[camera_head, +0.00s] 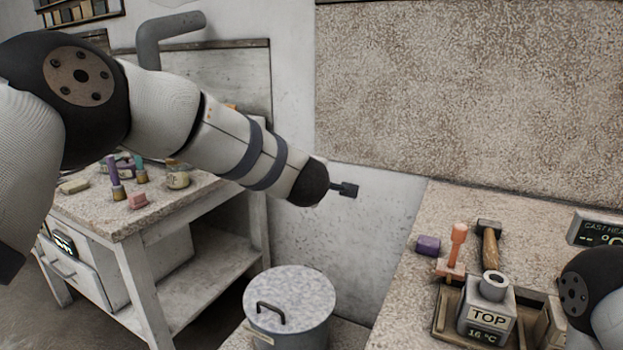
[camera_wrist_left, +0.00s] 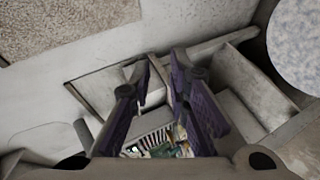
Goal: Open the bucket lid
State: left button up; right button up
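The bucket (camera_head: 312,335) stands at the bottom centre of the head view. Its round speckled grey lid (camera_head: 305,288) lies on top, with a dark bent handle (camera_head: 271,311). Part of a pale speckled round surface, apparently the lid (camera_wrist_left: 296,42), shows at the upper right of the left wrist view. My left arm reaches in above and behind the bucket in the head view, where its gripper is mostly hidden by the wrist. In the left wrist view my left gripper (camera_wrist_left: 163,62) has its fingers apart with nothing between them. My right gripper is out of frame.
A workbench (camera_head: 130,222) with colored tools stands at left. My right arm is at the right edge.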

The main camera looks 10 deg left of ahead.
pick_arm(q)
jog(key=v, duration=1.1)
jog(key=shift+s+r, duration=0.25)
jog(key=shift+s, duration=0.05)
